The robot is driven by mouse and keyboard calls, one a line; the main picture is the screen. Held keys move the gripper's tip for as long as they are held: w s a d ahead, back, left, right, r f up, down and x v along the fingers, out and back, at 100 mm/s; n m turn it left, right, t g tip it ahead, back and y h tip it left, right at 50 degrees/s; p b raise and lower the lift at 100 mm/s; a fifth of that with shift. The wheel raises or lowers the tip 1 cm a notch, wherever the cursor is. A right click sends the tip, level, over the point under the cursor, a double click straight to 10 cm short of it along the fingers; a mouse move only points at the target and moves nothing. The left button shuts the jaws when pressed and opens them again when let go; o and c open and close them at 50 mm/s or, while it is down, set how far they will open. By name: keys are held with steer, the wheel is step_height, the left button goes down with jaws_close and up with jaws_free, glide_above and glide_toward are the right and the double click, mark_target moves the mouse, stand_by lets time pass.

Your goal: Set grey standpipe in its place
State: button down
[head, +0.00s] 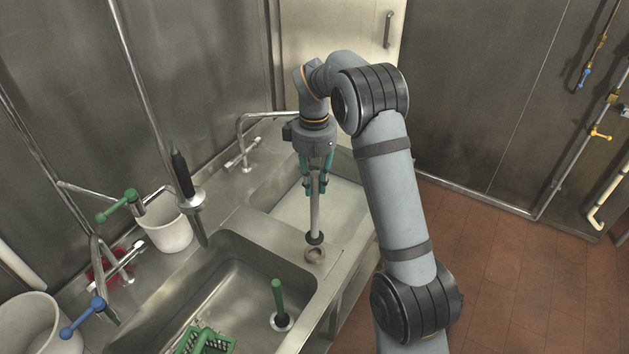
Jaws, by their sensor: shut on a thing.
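The grey standpipe (315,212) is a slim upright tube with a dark plug at its lower end (314,239). My gripper (314,186) points down, with its green fingers shut on the upper part of the standpipe. A small brownish ring (315,255) sits on the steel strip between the two sink basins. The plug appears just behind and above the ring in the picture; I cannot tell the gap between them. The far basin (343,192) lies behind the standpipe, and its drain is not visible. A green standpipe (278,300) stands in the near basin (222,287).
A green rack (207,342) lies in the near basin. A black-handled upright item (183,178) rises beside a white tub (166,232). A tap (253,117) arches over the far basin. A blue-handled valve (84,318) and a white bucket (28,325) are at lower left.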

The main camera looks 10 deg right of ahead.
mark_target(315, 202)
steer(key=shift+w+d+f, duration=0.15)
steer(key=shift+f, duration=0.1)
steer(key=shift+f+b, duration=0.9)
steer(key=shift+b, duration=0.05)
steer(key=shift+f+b, duration=0.85)
steer(key=shift+f, duration=0.5)
steer(key=shift+f+b, duration=1.05)
steer(key=shift+f, duration=0.2)
steer(key=c, duration=1.5)
jaws_free()
steer(key=shift+c, duration=0.2)
steer(key=shift+o, duration=0.4)
